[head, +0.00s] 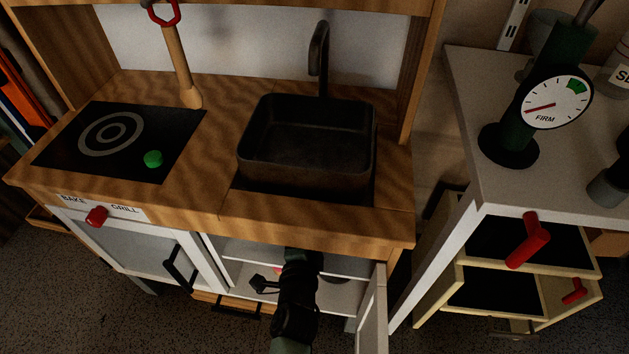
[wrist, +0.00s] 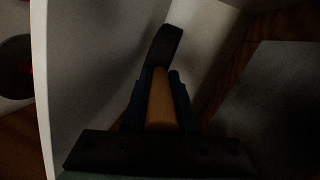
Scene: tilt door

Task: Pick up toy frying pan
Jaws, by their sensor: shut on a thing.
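My gripper reaches into the open white cabinet under the sink. In the wrist view my gripper (wrist: 160,85) is shut on a wooden handle (wrist: 160,105) with a dark end (wrist: 167,45) beyond the fingertips. I cannot make out a full pan shape, so whether this is the toy frying pan is unclear. In the head view my dark wrist covers much of the cabinet opening. A small dark shape (head: 263,284) shows just left of it; I cannot tell what it is.
The open cabinet door (head: 373,312) stands close right of my arm. The cabinet's side walls and shelf (head: 340,262) are near. Above are the counter edge, black sink (head: 305,140) and stove top (head: 115,140). A white side table (head: 460,110) with open drawers stands right.

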